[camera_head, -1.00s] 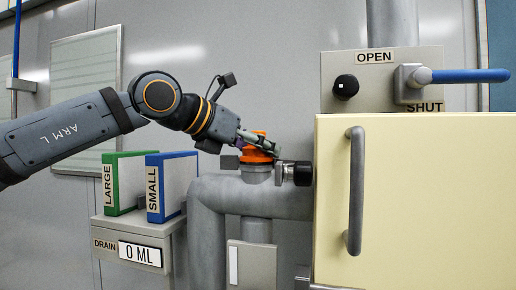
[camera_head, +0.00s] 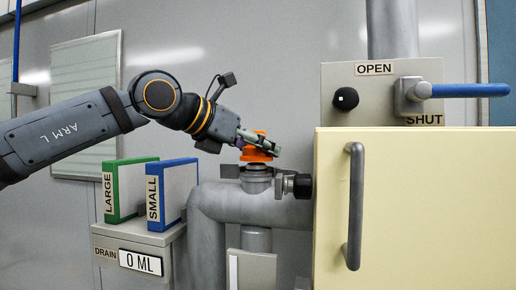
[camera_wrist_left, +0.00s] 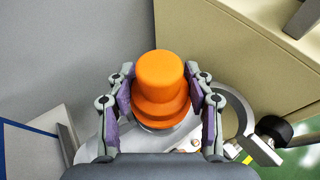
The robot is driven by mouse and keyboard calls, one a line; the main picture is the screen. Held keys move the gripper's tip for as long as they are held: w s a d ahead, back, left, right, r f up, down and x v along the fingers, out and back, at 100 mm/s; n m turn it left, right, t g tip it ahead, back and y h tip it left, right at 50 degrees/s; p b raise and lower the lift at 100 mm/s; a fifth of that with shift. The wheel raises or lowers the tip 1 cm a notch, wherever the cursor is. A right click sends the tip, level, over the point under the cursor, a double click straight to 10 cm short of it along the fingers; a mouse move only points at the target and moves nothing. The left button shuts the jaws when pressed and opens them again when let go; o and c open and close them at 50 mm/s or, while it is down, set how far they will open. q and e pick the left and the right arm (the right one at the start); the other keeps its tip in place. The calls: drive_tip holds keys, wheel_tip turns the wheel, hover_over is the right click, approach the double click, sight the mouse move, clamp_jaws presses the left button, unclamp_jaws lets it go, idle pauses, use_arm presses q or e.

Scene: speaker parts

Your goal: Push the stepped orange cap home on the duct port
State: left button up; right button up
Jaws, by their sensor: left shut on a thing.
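The stepped orange cap (camera_head: 258,150) is held between the fingers of my left gripper (camera_head: 250,143), just above the duct port (camera_head: 257,184). In the left wrist view the cap (camera_wrist_left: 160,80) stands narrow end toward the camera, with a finger of my left gripper (camera_wrist_left: 160,103) on each side. The grey port shows only in part below the cap there. In the head view the cap's lower edge looks slightly above the port's rim; I cannot tell whether they touch. My right gripper is not in view.
A cream cabinet door (camera_head: 430,200) with a grey handle (camera_head: 354,205) stands right of the port. A black knob (camera_head: 303,185) sits beside the port. Green (camera_head: 125,190) and blue (camera_head: 172,195) binders stand on the drain box at left. A blue lever (camera_head: 465,90) is above.

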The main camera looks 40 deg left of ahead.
use_arm(q)
drive_tip(key=shift+f+b, duration=1.15)
drive_tip(key=shift+r+p, duration=1.1)
drive_tip(key=shift+r, duration=0.05)
drive_tip(key=shift+f+b, duration=1.25)
drive_tip(key=shift+r+p, duration=1.2)
drive_tip(key=shift+r, duration=0.05)
drive_tip(key=shift+r, duration=0.1)
